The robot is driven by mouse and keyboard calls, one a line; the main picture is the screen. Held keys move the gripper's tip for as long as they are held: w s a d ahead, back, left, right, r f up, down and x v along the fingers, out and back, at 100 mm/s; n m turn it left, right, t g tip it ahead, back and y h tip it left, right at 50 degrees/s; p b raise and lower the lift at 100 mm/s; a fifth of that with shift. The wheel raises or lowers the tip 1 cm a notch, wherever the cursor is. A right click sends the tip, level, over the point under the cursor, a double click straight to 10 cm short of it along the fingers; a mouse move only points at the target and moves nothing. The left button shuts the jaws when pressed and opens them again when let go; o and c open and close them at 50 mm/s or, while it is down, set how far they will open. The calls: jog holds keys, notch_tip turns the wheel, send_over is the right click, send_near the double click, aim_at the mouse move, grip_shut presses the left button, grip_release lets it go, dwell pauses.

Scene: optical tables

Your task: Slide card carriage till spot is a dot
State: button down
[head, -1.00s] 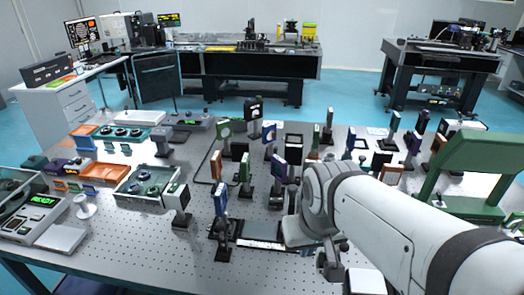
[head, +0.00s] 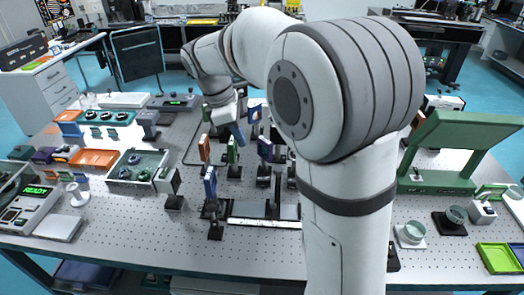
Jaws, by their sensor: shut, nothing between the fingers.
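A low dark rail with a white strip (head: 262,222) lies near the front middle of the table. A thin dark upright (head: 275,192) stands at the rail; I cannot tell whether it is the card carriage. A blue-framed optic (head: 210,186) stands at the rail's left end. No light spot can be made out. My gripper (head: 238,134) is shut and empty, well behind the rail, over the row of optics. Its fingertips are small, and contact with the optics is unclear. My arm hides the rail's right end.
Upright optics, including an orange-framed one (head: 204,148) and a green one (head: 232,149), crowd the area under my gripper. A green stand (head: 455,140) is at right. Trays and a box with a green display (head: 38,205) are at left.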

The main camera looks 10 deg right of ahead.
jog(key=d+f+p, duration=0.2)
jog(key=d+f, duration=0.4)
jog(key=f, duration=0.4)
jog(key=shift+s+d, duration=0.3)
jog(key=shift+d, duration=0.05)
